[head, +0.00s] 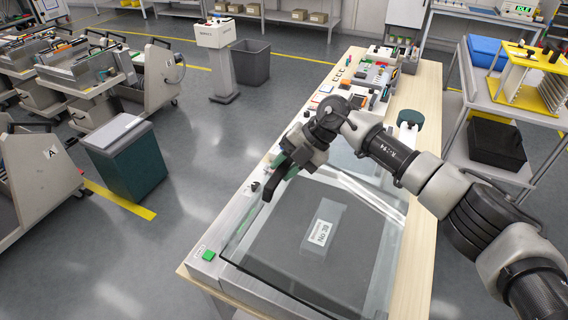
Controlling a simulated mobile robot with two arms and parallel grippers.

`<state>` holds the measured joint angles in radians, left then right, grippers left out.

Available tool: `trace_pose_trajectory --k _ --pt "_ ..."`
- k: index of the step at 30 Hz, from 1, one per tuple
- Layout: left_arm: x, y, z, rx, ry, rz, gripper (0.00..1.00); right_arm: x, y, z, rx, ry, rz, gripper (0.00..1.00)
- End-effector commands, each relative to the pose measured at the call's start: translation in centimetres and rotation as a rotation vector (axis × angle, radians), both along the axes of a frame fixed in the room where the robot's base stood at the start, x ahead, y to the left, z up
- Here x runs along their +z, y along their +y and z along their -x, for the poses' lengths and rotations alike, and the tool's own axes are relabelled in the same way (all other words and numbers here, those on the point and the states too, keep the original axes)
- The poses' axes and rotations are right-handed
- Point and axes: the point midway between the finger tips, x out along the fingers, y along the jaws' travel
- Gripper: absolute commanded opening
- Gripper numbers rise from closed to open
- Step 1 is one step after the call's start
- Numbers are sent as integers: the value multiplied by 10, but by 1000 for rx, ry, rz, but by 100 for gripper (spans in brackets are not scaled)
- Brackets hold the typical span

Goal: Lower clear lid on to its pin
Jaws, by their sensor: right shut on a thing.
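The clear lid (388,258) is a large see-through cover on the machine at the front of the wooden table. A dark grey surface with a white label reading "No 39" (321,234) shows through it. My right gripper (279,176) is at the lid's left side, shut on the lid near its upper left edge. A small green part shows beside the fingers, and the gripper hides the spot it holds. I cannot make out the pin or tell how large any gap under the lid is. My left gripper is not in view.
The wooden table (423,118) carries small parts and devices at its far end. A green button (208,255) sits at the machine's front left corner. A trolley with a yellow rack (528,78) stands right. A dark green bin (130,163) and feeder trolleys stand left, across open floor.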

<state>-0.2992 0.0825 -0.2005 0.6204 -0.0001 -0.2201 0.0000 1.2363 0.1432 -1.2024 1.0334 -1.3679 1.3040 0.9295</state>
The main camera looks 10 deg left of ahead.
Motion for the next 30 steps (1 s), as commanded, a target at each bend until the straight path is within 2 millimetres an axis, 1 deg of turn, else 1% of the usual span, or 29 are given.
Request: trace_pose_trajectory --k 1,7,8,9,11,12,20,23,26,30 --pt "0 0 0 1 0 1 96 4 1 -1 -3 -3 -7 0" --pt "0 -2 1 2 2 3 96 4 1 -1 -3 -3 -7 0" --pt "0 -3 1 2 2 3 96 4 1 -1 -3 -3 -7 32" --pt "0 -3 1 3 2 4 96 3 1 -1 -3 -3 -6 38" --pt "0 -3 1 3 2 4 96 3 1 -1 -2 -3 -5 47" --pt "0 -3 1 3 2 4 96 3 1 -1 -1 -2 -5 49" --pt "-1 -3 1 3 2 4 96 2 -1 -1 -2 -1 -3 49" --pt "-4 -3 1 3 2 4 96 6 -6 -3 -3 -2 -2 49" --pt "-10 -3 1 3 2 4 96 16 -16 -6 -3 -5 -1 49" --pt "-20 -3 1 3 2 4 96 37 -34 -12 -4 -5 -3 49"
